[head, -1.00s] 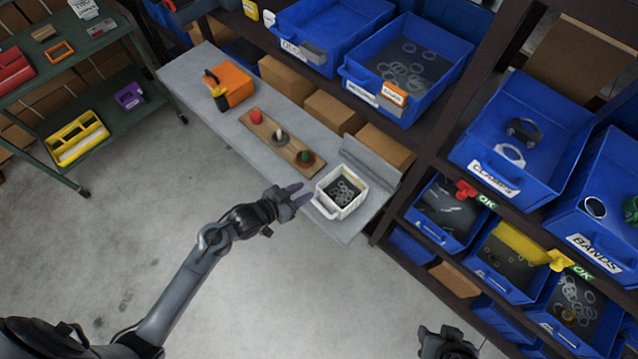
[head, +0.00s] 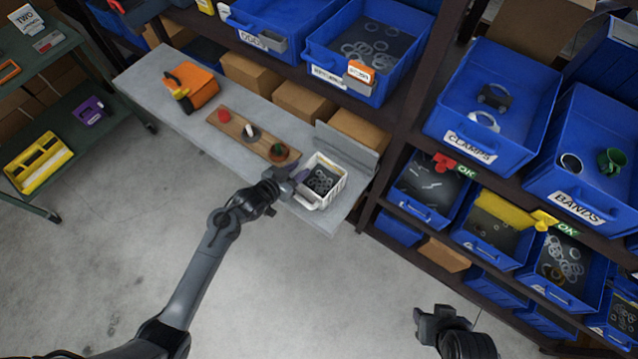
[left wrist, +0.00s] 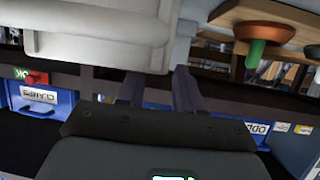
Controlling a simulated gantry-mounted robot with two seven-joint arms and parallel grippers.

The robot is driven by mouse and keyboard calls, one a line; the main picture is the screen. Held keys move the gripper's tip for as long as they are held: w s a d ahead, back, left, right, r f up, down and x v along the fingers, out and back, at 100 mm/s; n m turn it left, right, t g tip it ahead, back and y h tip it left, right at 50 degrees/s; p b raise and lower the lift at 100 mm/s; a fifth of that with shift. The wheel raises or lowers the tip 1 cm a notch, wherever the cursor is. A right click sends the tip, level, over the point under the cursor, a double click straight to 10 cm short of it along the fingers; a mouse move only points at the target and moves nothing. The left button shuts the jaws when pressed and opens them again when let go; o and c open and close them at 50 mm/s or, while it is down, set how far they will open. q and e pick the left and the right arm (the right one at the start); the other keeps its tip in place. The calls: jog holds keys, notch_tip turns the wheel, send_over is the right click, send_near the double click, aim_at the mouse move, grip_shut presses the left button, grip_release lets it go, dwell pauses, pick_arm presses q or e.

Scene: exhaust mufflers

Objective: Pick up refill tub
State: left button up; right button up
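The refill tub, a white open-topped tub (head: 333,197) holding grey rings, stands upright at the right end of the grey bench. My left gripper (head: 297,180) is at its left side, close to the wall and the protruding white handle. In the left wrist view the pale tub (left wrist: 95,50) fills the upper left. My left gripper (left wrist: 158,90) there has its two dark fingers apart, with the tub's edge just beyond them. Whether they touch it is not clear. My right gripper (head: 432,320) is low in the head view, over the floor and away from the tub; its jaw opening is unclear.
A wooden board (head: 240,128) with a red, a grey and a green-topped piece lies left of the tub. An orange box (head: 195,85) is further left. A raised grey plate (head: 346,150) and shelves with blue bins (head: 375,60) stand behind. The floor in front is clear.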

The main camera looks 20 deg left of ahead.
aim_at(305, 165)
pick_arm(q)
jog(key=shift+x, duration=1.9)
jog(key=shift+a, duration=0.1)
grip_shut()
